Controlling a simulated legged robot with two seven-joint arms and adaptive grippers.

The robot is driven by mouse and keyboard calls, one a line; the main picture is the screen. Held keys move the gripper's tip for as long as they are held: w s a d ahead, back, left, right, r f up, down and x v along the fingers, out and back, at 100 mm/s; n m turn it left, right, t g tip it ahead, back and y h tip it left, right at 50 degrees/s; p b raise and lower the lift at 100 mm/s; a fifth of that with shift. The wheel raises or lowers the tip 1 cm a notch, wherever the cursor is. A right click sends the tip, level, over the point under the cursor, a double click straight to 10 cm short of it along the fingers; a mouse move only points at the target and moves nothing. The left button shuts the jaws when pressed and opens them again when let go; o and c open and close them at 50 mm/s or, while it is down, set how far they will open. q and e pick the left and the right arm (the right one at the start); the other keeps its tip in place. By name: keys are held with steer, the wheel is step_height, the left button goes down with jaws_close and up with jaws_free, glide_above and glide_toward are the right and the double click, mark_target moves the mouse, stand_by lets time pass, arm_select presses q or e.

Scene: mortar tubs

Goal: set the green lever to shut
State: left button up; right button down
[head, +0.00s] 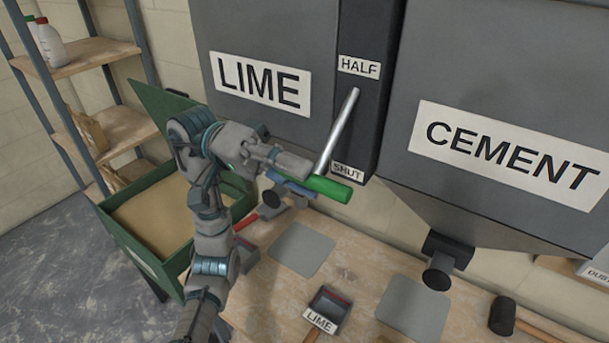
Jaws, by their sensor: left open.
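The green lever has a silver rod (337,132) that slants down and left across a dark panel between the two hoppers. Its green handle (330,188) sticks out sideways at the rod's lower end. In the picture the handle lies just below the SHUT label (347,171), well below the HALF label (359,67). My left gripper (300,178) is open at the handle's left end, with a finger above and one below in the picture. I cannot tell whether it touches the handle. My right gripper is not in view.
The LIME hopper (215,35) and CEMENT hopper (490,90) stand behind. On the wooden bench (285,305) are a LIME scoop (328,308), grey mats (302,249) and a mallet (503,315). A green sand bin (125,235) and shelves (92,55) stand left.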

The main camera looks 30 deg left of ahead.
arm_select(q)
steer(key=w+a, duration=0.1)
steer(key=a, duration=0.9)
steer(key=shift+a+f, duration=0.15)
steer(key=shift+a, duration=0.2)
steer(key=shift+w, duration=0.1)
